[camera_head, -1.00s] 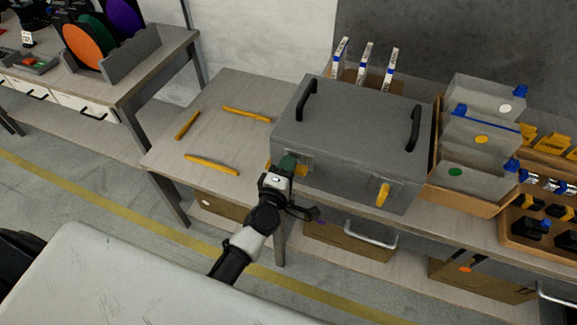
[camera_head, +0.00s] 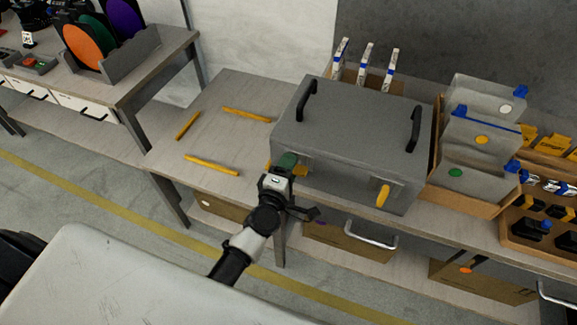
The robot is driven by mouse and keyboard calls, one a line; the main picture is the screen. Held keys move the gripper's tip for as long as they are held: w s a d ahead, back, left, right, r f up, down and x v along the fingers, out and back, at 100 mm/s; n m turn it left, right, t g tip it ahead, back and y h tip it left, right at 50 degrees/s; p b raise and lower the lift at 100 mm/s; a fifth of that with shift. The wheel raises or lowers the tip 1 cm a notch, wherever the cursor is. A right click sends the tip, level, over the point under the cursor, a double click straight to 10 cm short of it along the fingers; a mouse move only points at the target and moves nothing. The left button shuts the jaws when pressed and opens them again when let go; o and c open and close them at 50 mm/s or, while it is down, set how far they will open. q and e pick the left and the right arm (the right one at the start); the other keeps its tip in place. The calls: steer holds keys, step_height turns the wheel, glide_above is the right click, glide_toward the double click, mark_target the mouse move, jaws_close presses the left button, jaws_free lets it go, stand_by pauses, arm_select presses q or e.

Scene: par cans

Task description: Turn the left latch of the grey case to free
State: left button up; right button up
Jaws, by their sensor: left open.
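The grey case (camera_head: 352,125) stands closed on the bench, with two black handles on its lid. Its left latch (camera_head: 301,171) shows as a small yellow piece at the left of the front face. Most of it is hidden behind my left gripper (camera_head: 287,163), so I cannot tell how it is turned. My left gripper is open, its green-tipped fingers right at the latch; I cannot tell whether they touch it. The right latch (camera_head: 383,195) is yellow and stands nearly upright, slightly tilted. My right gripper is not in view.
Yellow strips (camera_head: 212,165) mark a clear patch of the bench (camera_head: 217,140) left of the case. A wooden tray of grey boxes (camera_head: 478,139) stands close at its right. Upright white-labelled items (camera_head: 364,63) stand behind it. Drawers or boxes (camera_head: 345,240) sit below.

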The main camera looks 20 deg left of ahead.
arm_select(q)
steer(key=s+b, duration=0.1)
steer(key=s, duration=0.9)
steer(key=shift+s+a+b, duration=0.2)
steer(key=shift+s+b, duration=0.2)
steer(key=s+f+m+g+h, duration=0.1)
steer(key=s+f+m+g, duration=0.25)
steer(key=f, duration=0.55)
steer(key=s+f+m+g, duration=0.2)
steer(key=s+f+m, duration=0.15)
steer(key=f, duration=0.65)
steer(key=s+f+m+g+h, duration=0.1)
steer(key=s+f+m+g, duration=0.25)
steer(key=f, duration=0.55)
steer(key=s+a+f+m+g+y, duration=0.1)
steer(key=s+a+f+m+g, duration=0.1)
steer(key=s+f, duration=0.3)
steer(key=s+a+f+m+g, duration=0.2)
steer(key=s+f+m+g, duration=0.1)
steer(key=s, duration=0.7)
steer(key=s+a+f+m+g+y, duration=0.1)
steer(key=s+a+f+m+g, duration=0.1)
steer(key=s+f+m, duration=0.3)
step_height(320, 180, down, 2)
steer(key=shift+s+a+f+g+y, duration=0.3)
steer(key=shift+s+g, duration=0.2)
steer(key=shift+s, duration=0.75)
